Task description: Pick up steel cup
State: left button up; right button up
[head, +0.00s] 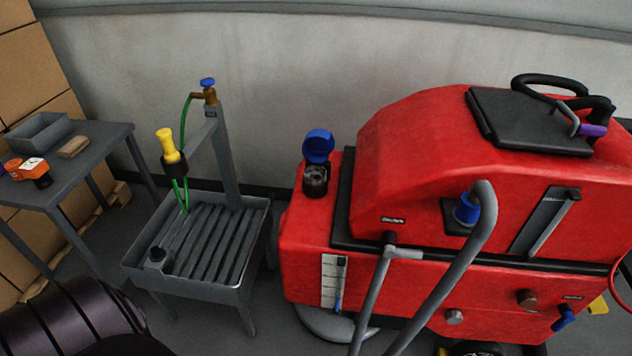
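I cannot make out a steel cup in the head view. A small dark capped piece (157,257) sits at the front left of the grey slatted sink (262,222); I cannot tell what it is. Neither of my grippers shows a fingertip in this view.
A grey table (98,142) at the left holds a grey bin (38,132), a tan block (74,147) and an orange-and-black item (37,172). A yellow nozzle (167,141) hangs by the sink's blue-handled tap (208,84). A red scrubber (420,150) with an open blue cap (319,146) fills the right.

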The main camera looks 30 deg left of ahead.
aim_at(314, 175)
jog(key=j+u, duration=0.15)
jog(key=u, duration=0.25)
jog(key=j+u, duration=0.1)
jog(key=u, duration=0.3)
